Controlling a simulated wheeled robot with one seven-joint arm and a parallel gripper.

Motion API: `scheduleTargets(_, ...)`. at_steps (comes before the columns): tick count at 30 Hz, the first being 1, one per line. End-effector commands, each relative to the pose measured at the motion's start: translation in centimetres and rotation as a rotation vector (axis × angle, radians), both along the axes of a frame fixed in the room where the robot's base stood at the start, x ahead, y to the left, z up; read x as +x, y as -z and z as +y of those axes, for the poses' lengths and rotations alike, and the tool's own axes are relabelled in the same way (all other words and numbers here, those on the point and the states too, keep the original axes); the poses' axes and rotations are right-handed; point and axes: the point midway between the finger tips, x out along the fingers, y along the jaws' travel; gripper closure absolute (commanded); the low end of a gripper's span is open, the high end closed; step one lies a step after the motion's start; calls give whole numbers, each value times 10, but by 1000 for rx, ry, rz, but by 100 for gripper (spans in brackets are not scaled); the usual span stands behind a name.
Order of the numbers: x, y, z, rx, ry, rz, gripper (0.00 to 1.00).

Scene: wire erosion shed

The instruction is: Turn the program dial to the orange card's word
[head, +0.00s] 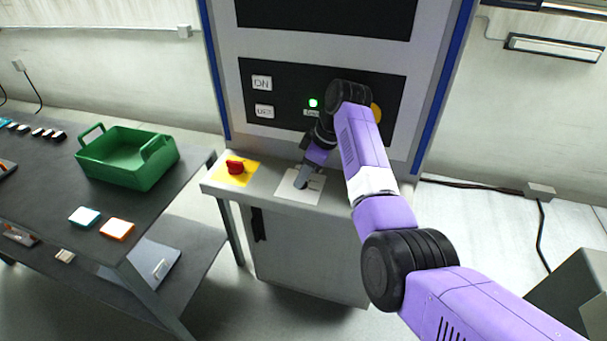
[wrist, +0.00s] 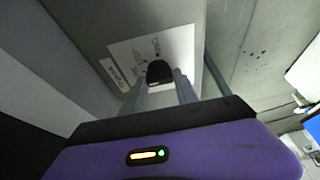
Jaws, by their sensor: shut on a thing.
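The program dial is a black knob (wrist: 159,72) on a white plate (wrist: 186,38) with small printed words. The plate also shows on the machine's ledge in the head view (head: 313,192). My gripper (wrist: 161,80) reaches down to the plate and is shut on the knob, one finger on each side. In the head view my gripper (head: 302,180) hides the knob. I cannot read which word the knob points to. The orange card (head: 116,229) lies on the dark bench at the left; its word is too small to read.
A teal-edged card (head: 85,217) lies beside the orange one. A green crate (head: 120,160) stands behind them. A red switch on a yellow plate (head: 248,178) sits left of the dial. The machine's black panel (head: 290,80) has ON and other buttons and a lit green lamp (head: 313,103).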

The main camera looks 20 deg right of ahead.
Motion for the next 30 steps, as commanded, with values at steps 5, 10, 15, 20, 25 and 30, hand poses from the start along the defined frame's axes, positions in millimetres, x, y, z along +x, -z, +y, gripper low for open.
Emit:
scheduleTargets(5, 1, -1, 0, 1, -17, -2, 100)
scheduleTargets(10, 1, -1, 1, 1, -19, -2, 100)
scheduleTargets(15, 1, -1, 1, 1, -18, -3, 62)
scheduleTargets(20, 1, -1, 0, 0, -17, -2, 42)
scheduleTargets(25, 0, -1, 0, 0, -16, -1, 42)
scheduleTargets(30, 0, -5, -2, 0, -15, -2, 42)
